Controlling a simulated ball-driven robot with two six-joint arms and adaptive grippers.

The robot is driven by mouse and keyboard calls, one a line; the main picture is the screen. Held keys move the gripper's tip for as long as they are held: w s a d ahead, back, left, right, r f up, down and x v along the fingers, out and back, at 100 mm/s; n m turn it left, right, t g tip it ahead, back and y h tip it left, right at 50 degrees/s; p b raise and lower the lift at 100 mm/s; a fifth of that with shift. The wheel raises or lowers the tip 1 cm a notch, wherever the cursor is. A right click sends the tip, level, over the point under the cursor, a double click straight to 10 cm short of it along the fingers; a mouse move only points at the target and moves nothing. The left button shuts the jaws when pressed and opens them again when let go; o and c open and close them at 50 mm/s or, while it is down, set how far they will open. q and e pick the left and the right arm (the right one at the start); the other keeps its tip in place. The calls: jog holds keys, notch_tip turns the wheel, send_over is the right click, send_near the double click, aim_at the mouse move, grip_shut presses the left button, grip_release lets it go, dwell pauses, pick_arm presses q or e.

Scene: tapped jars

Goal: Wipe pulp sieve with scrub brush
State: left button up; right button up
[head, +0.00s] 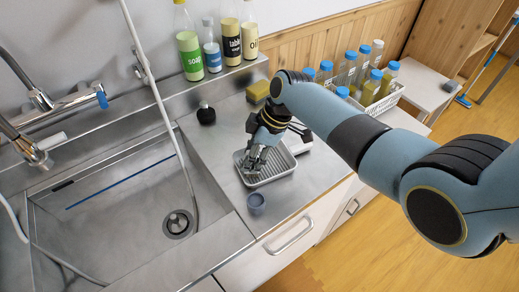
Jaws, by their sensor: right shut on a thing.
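My right gripper (256,165) points down over a grey ribbed tray (283,172) on the steel counter. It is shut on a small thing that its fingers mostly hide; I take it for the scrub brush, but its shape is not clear. My left gripper is out of view.
The sink (120,215) with its drain lies left. A dark round-bodied object (206,115) stands behind the tray. A yellow sponge (257,91), a white item (300,142) and tall bottles (189,50) are further back. A white crate (392,99) holds blue-capped jars. The front counter strip is clear.

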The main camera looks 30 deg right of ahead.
jog(key=shift+a, duration=0.7)
jog(key=shift+r, duration=0.15)
notch_tip(320, 180, up, 2)
jog(key=shift+r+p, duration=0.15)
jog(key=shift+p, duration=0.95)
jog(key=shift+r, duration=2.25)
jog(key=shift+s+f, duration=0.1)
jog(key=shift+f, duration=0.05)
